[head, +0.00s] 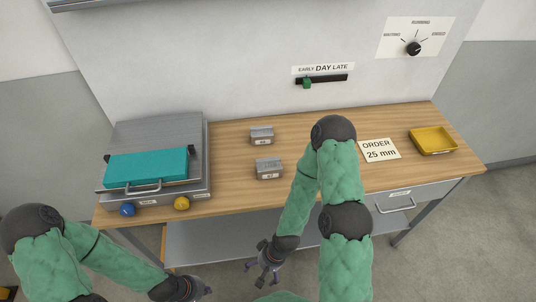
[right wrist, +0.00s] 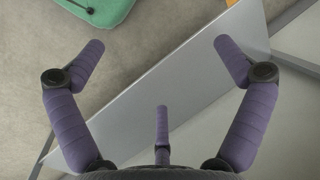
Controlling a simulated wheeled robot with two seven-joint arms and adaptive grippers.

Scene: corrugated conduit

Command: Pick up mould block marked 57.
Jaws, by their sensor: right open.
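Two small grey mould blocks stand on the wooden table. The nearer block (head: 268,168) has a white label that seems to read 57. The farther block (head: 261,135) has a label too small to read surely. My right gripper (head: 265,264) is open and empty, in front of the table edge and below its top, well short of the blocks. Its spread purple fingers (right wrist: 160,80) show in the right wrist view with nothing between them. My left gripper (head: 196,290) is low at the bottom of the head view, away from the blocks; its jaws are unclear.
An order card (head: 380,150) and yellow tray (head: 433,141) lie right. A grey shelf (head: 215,240) is under the table. Wood around the blocks is clear.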

